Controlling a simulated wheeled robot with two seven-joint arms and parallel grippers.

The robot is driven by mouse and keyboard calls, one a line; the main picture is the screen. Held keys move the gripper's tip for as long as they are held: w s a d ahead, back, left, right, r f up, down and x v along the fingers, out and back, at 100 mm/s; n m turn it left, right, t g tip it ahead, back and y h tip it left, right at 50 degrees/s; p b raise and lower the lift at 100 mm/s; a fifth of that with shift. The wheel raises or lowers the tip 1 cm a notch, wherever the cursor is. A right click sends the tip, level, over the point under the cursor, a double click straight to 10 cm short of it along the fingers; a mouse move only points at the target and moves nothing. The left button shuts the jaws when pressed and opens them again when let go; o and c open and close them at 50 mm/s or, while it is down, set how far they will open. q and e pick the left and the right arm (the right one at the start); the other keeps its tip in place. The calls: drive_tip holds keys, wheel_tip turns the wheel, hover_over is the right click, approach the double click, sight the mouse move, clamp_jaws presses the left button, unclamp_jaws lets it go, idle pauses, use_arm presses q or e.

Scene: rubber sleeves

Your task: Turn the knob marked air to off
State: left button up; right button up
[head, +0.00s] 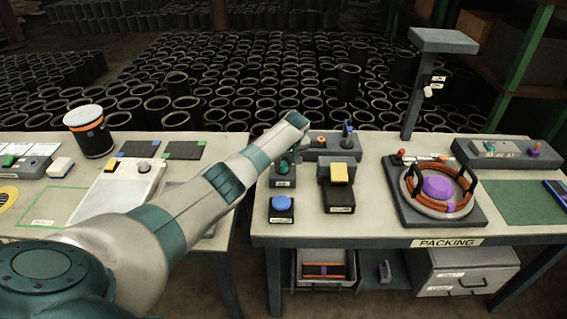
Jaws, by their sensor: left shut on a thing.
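My left arm reaches from the lower left over the gap between the tables. Its gripper (285,167) points down over a small dark box (283,182) at the left edge of the packing table. The box has a small pale label on its front, too small to read surely. The gripper is shut on what seems to be the knob on top of this box. The fingers mostly hide the knob, so its pointer and setting cannot be read. My right gripper is not in view.
Beside the box are a blue button (281,203), a yellow-topped block (339,173) and a grey box with a blue lever (347,130). A round fixture with a purple centre (437,187) lies right. A grey post (417,100) stands behind it.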

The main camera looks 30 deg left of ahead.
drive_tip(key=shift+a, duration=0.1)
use_arm(q)
drive_tip(key=o, duration=1)
drive_tip(key=shift+o, duration=0.2)
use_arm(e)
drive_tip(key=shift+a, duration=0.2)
use_arm(q)
drive_tip(key=shift+r, duration=0.1)
drive_tip(key=shift+v, duration=0.75)
drive_tip(key=b+v, duration=0.3)
drive_tip(key=v, duration=1.2)
drive_tip(key=shift+d+r+b, duration=0.2)
drive_tip(key=shift+r+b, duration=0.15)
drive_tip(key=shift+b, duration=0.05)
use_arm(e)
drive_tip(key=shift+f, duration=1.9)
use_arm(q)
drive_tip(key=shift+f, duration=0.1)
